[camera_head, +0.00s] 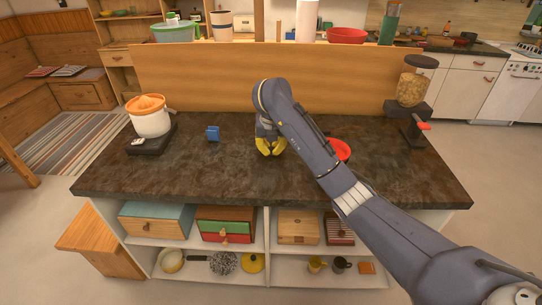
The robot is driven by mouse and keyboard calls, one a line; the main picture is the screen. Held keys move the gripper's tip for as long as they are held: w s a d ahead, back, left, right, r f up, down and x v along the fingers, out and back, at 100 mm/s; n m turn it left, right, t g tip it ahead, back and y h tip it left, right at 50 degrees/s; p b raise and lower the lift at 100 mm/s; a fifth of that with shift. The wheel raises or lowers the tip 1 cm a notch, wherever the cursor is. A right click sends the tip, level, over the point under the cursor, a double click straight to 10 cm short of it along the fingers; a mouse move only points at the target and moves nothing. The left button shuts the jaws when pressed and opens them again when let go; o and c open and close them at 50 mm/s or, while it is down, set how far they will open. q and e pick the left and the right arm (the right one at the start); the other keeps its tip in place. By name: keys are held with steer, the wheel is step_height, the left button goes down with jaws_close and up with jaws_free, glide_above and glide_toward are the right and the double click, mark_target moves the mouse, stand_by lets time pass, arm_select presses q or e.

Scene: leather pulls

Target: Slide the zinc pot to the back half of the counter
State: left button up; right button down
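My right arm reaches in from the lower right, across the dark stone counter (180,180). My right gripper (270,149), with yellow fingers, points down at the middle of the counter. The fingers appear close together, but I cannot tell whether they are open or shut, or hold anything. I cannot make out the zinc pot; the gripper and forearm hide part of the counter's middle. My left gripper is not in view.
An orange-topped white juicer (149,117) stands on a black scale-like base at the left. A small blue object (213,133) sits left of my gripper. A red round item (338,149) is partly behind my arm. A dispenser (413,88) stands at the right. A wooden panel (200,80) bounds the back.

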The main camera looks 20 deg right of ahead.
mark_target(271, 158)
steer(key=x, duration=0.9)
steer(key=shift+s, duration=0.1)
steer(key=shift+w+d+r, duration=0.1)
steer(key=shift+w+d, duration=0.05)
steer(key=shift+w, duration=0.35)
steer(key=shift+w+d, duration=0.15)
steer(key=shift+w, duration=0.35)
steer(key=shift+w+d, duration=0.25)
steer(key=shift+w, duration=0.6)
steer(key=shift+w+d, duration=0.1)
